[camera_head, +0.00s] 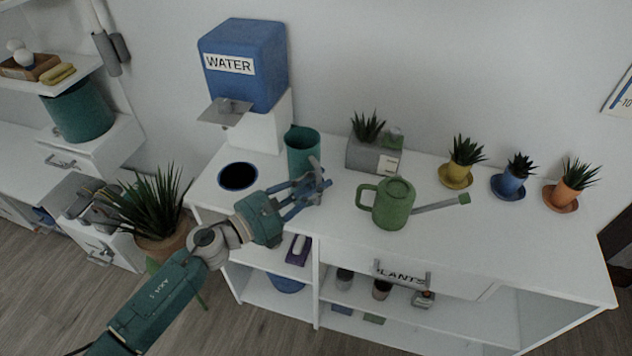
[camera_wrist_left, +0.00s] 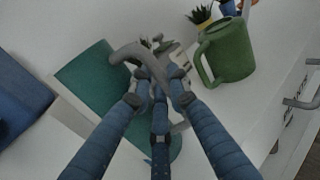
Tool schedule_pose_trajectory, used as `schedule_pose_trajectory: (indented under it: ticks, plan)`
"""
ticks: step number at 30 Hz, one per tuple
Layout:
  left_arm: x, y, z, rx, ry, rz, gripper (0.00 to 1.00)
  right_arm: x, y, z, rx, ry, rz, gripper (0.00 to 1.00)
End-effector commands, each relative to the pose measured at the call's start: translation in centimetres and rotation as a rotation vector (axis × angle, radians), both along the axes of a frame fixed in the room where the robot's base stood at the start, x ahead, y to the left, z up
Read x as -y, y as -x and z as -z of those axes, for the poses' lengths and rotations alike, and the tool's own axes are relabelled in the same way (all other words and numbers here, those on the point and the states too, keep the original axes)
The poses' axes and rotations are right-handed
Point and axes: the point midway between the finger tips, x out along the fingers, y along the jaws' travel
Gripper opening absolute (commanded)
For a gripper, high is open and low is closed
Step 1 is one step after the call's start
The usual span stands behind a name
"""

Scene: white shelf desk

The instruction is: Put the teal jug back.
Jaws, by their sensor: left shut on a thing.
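The teal jug (camera_head: 301,152) is upright at the desk top, just right of the water dispenser. My left gripper (camera_head: 314,182) is at its front right side, shut on the jug's handle; the fingers hide much of the handle. In the left wrist view the teal jug (camera_wrist_left: 88,78) lies behind and left of the fingers, and a grey curved handle-like part passes between the fingertips (camera_wrist_left: 158,75). I cannot tell whether the jug's base touches the desk. My right gripper is not in view.
The blue water dispenser (camera_head: 243,65) has a dark round blue-rimmed opening (camera_head: 238,176) in the desk before it. A green watering can (camera_head: 393,205) stands right of the jug, also in the wrist view (camera_wrist_left: 230,52). A grey planter (camera_head: 372,155) and several small potted plants stand behind.

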Motion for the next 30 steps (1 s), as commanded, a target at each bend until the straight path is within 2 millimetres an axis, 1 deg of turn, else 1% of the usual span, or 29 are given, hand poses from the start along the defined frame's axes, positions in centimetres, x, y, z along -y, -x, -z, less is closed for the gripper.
schedule_pose_trajectory:
  ticks: [1,2,4,5,13,16,19,27,30]
  plan:
    - [0.0,0.0,0.2,0.003,0.0,0.0,0.0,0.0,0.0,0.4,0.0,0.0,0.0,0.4]
    - [0.0,0.0,0.3,0.001,-0.001,0.0,0.18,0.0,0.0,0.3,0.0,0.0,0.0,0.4]
    - [0.0,0.0,0.2,0.0,0.0,0.0,0.32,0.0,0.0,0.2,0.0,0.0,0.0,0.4]
    - [0.0,0.0,0.2,-0.001,-0.001,0.0,0.35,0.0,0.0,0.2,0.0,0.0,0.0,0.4]
    - [0.0,0.0,0.1,-0.001,-0.001,0.0,0.35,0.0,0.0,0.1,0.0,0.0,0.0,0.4]
    - [0.0,0.0,-0.5,0.0,0.0,0.0,0.35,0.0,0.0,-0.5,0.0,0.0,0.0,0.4]
    - [-1.2,0.9,0.2,-0.001,-0.003,-0.001,0.35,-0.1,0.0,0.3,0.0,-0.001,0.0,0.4]
    - [-5.8,4.6,0.4,-0.003,-0.002,-0.002,0.35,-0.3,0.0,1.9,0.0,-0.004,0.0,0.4]
    - [-7.2,5.8,0.3,-0.002,-0.002,0.001,0.35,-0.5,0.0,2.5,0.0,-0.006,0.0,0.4]
